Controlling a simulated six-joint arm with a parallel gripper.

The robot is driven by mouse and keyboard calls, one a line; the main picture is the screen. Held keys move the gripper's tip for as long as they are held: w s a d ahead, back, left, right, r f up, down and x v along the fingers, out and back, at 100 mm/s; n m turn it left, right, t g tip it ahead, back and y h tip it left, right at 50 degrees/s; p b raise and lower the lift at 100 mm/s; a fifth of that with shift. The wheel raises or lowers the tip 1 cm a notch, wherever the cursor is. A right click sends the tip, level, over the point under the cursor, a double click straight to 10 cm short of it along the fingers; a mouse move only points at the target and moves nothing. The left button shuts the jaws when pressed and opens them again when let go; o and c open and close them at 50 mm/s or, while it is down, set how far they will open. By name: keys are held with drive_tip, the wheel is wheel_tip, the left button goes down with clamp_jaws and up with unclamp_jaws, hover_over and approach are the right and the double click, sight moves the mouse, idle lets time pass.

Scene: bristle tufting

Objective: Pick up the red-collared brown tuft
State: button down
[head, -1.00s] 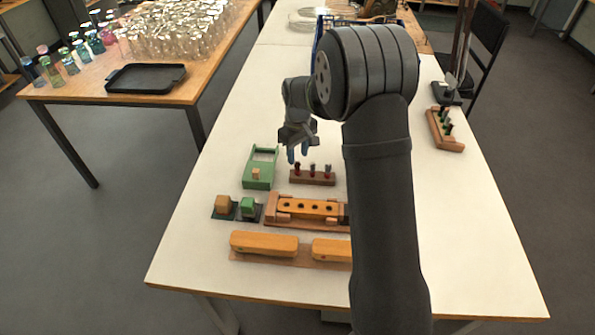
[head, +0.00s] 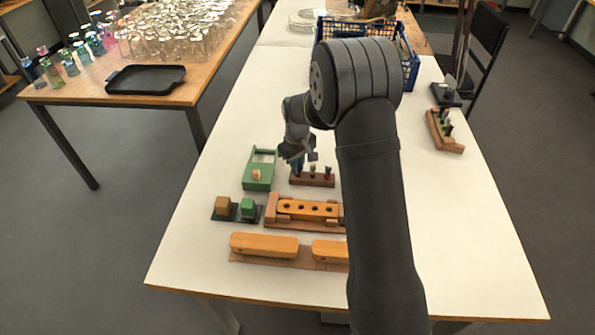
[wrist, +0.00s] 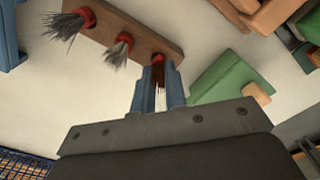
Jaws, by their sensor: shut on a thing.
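A dark wooden rack (head: 318,181) holds a short row of tufts on the white table. In the wrist view, a red-collared brown tuft (wrist: 159,62) stands at one end of the rack, between the two blue fingers of my gripper (wrist: 160,85). My gripper is shut on it, and the fingers hide much of it. Two grey tufts with red collars (wrist: 68,22) (wrist: 118,46) stand in the same rack, apart from the fingers. In the head view my gripper (head: 298,168) is at the rack's left end, and the held tuft is hard to make out there.
A green holder (head: 258,182) lies left of the rack. An orange block with holes (head: 308,209) sits in front, with orange brush handles (head: 264,244) nearer still. Small blocks (head: 222,205) stand to the left. A second tuft rack (head: 443,138) is at the right edge.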

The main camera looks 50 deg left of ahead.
drive_tip(key=shift+r, duration=0.15)
drive_tip(key=shift+r, duration=0.3)
drive_tip(key=r, duration=0.3)
drive_tip(key=shift+w+d+r, duration=0.25)
drive_tip(key=shift+d+r, duration=0.05)
drive_tip(key=shift+r, duration=0.1)
drive_tip(key=w+d+r, duration=0.5)
drive_tip(key=d+r, duration=0.1)
drive_tip(key=d, duration=0.3)
drive_tip(key=w+d+f, duration=0.3)
drive_tip(key=w+d, duration=0.5)
drive_tip(key=shift+w+a+f, duration=0.1)
drive_tip(key=shift+a+f, duration=0.05)
drive_tip(key=shift+f, duration=1.15)
drive_tip(key=shift+w+a+f, duration=0.1)
drive_tip(key=shift+a+f, duration=0.05)
drive_tip(key=shift+f, duration=1.1)
drive_tip(key=shift+f, duration=0.6)
wheel_tip(320, 180, up, 7)
